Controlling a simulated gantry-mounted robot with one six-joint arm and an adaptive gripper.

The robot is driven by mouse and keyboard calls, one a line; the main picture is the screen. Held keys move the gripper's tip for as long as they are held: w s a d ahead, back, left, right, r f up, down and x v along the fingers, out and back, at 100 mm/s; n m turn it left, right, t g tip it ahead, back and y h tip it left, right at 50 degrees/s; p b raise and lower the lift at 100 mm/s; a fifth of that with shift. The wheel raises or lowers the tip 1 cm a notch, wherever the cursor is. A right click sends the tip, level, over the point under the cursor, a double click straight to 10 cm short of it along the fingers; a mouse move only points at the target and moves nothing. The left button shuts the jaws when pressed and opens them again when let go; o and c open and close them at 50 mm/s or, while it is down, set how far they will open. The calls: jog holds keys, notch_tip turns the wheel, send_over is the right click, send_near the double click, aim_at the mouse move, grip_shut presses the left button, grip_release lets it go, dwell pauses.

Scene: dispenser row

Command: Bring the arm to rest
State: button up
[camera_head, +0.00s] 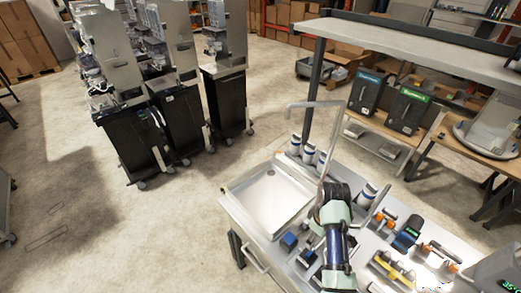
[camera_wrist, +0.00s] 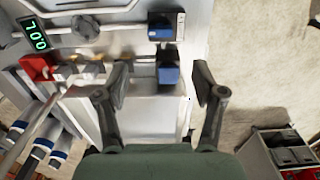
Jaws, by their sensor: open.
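My arm (camera_head: 337,245), pale green and dark, reaches over the bench beside the basin in the head view. My gripper (camera_wrist: 160,68) shows in the wrist view with its two dark fingers spread wide apart. Nothing is held between them. A blue-and-black block (camera_wrist: 168,72) shows beyond the gap between the fingers, apart from both as far as I can tell. In the head view, the fingertips are hard to make out against the arm.
A shallow white basin (camera_head: 250,190) lies left of my arm. Blue blocks (camera_head: 289,241) and white-and-blue bottles (camera_head: 309,153) stand close by. A thin pipe frame (camera_head: 315,105) rises beside the arm. Yellow and orange items crowd the bench right. Black wheeled carts (camera_head: 130,140) stand apart on open floor.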

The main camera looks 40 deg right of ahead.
jog(key=w+a+r+t+h+p, duration=0.1)
jog(key=w+a+r+t+p, duration=0.2)
jog(key=w+a+r, duration=0.45)
jog(key=w+a+r+t+h+p, duration=0.25)
jog(key=w+a+r, duration=0.25)
jog(key=a, duration=0.6)
jog(key=s+a+r+t+y+p, duration=0.1)
jog(key=s+a+r+t+p, duration=0.1)
jog(key=a+r, duration=0.7)
jog(key=s+a+r+t+y+p, duration=0.2)
jog(key=a+r+t, duration=0.3)
jog(key=a+r, duration=0.5)
jog(key=a, duration=0.3)
jog(key=shift+a, duration=0.15)
